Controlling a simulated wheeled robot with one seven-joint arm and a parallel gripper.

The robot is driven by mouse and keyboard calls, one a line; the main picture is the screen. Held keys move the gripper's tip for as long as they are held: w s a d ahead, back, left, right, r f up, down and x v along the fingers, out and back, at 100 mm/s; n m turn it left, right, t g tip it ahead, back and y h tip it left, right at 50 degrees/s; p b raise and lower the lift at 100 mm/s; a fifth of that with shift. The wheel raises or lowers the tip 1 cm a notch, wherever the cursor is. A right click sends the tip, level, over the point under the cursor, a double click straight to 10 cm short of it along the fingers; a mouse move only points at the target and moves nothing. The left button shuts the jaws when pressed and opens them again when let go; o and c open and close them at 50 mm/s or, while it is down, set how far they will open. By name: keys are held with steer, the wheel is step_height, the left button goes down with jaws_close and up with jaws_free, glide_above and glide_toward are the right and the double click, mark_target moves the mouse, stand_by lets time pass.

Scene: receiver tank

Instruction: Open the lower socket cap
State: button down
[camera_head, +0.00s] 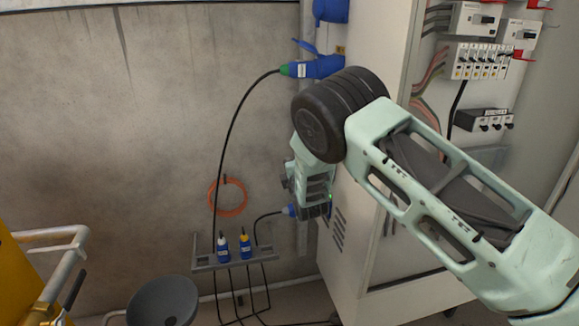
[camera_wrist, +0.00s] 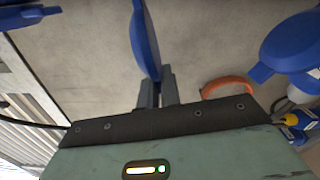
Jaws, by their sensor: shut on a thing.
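In the wrist view, my gripper (camera_wrist: 154,92) has its two dark fingers closed on a thin blue cap (camera_wrist: 146,42). The cap shows nearly edge-on and rises above the fingers. Its hinge and the socket face cannot be made out. In the head view, my gripper (camera_head: 315,209) is low beside the cabinet's left side, partly hidden by my own wrist. A blue connector (camera_head: 290,210) with a black cable shows just left of it. The held cap cannot be clearly told apart in the head view.
A grey rack (camera_head: 205,262) on the wall holds white-topped and yellow-topped blue plugs. An orange coil (camera_head: 228,197) hangs above it. An upper blue plug (camera_head: 315,67) sits at the grey cabinet (camera_head: 365,40). A large blue rounded part (camera_wrist: 292,42) is at right in the wrist view.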

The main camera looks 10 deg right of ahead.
steer(key=shift+d, duration=0.15)
steer(key=c, duration=1.6)
jaws_free()
steer(key=s+b, duration=0.1)
steer(key=s, duration=1.6)
steer(key=shift+s+b, duration=0.25)
steer(key=shift+b, duration=0.1)
